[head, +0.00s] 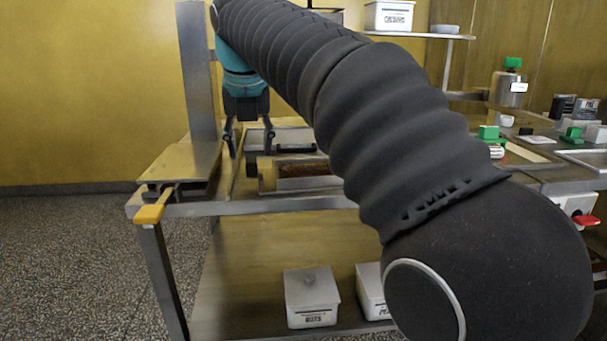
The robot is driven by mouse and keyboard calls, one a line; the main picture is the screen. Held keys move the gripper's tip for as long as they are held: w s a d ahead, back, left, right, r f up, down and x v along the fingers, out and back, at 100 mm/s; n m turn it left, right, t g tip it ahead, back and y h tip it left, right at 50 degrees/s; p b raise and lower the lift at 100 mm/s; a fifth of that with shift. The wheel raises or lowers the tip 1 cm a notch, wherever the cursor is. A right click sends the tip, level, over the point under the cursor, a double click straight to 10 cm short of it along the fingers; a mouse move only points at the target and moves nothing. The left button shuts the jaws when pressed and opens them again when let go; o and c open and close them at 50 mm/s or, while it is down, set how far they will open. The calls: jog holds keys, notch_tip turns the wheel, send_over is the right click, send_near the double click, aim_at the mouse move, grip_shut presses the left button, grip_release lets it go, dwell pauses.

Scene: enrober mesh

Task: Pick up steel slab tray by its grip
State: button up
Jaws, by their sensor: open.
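My gripper (250,153) hangs fingers down at the left end of the bench, with its two dark fingers spread and nothing seen between them. Just below and right of the fingertips is a shallow tray (312,184) holding a dark brown slab, with a pale block (267,176) at its left end. A small dark piece (252,168), perhaps the grip, sticks out left of that block, below the fingers. Contact cannot be told. Behind is a light grey tray-like surface (290,137) with a black bar (296,150). My arm hides the right side of both.
A yellow-ended lever (149,213) projects at the bench's front left corner, near a steel upright (196,75). A white lidded tub (311,298) stands on the lower shelf. Green-topped items (489,133) and a bottle (509,88) stand on the right. Floor at left is clear.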

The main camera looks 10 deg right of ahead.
aim_at(251, 160)
jog(key=x, duration=0.4)
jog(key=shift+w, duration=0.1)
grip_shut()
jog(key=shift+r, duration=0.15)
